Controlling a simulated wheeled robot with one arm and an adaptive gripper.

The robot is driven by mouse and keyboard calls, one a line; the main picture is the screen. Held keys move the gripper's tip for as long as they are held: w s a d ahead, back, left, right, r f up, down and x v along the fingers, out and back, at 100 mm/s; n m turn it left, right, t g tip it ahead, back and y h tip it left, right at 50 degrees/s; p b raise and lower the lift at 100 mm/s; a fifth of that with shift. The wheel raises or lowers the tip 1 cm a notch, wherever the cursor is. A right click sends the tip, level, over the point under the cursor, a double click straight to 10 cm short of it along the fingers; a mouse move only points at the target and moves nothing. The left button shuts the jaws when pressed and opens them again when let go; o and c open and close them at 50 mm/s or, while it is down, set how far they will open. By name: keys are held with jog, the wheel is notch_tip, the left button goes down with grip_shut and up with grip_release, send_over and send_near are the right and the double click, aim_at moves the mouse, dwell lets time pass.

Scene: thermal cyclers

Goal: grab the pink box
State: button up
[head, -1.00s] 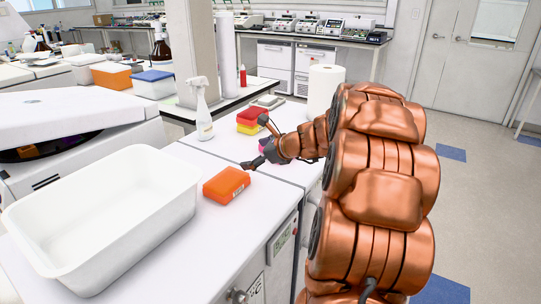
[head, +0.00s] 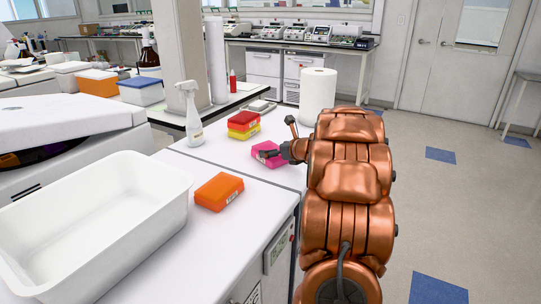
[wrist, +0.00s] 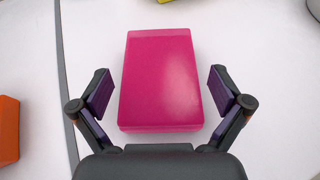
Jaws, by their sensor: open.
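The pink box (head: 265,154) lies flat on the white bench near its right side, partly hidden by my gripper in the head view. In the wrist view the pink box (wrist: 161,80) lies ahead of my gripper (wrist: 161,92), its near end between the two fingers. The fingers are open, one on each side of the box, with a visible gap on both sides. I cannot tell the exact height of the fingers over the bench.
An orange box (head: 218,191) lies nearer on the bench, beside a large white tub (head: 160,218). Behind the pink box are stacked red and yellow boxes (head: 243,125), a spray bottle (head: 190,118) and a paper roll (head: 317,97). Bare bench surrounds the pink box.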

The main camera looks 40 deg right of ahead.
jog(key=shift+x, duration=1.25)
jog(key=shift+r, duration=0.1)
jog(key=shift+c, duration=0.4)
jog(key=c, duration=0.9)
jog(key=shift+r, duration=0.1)
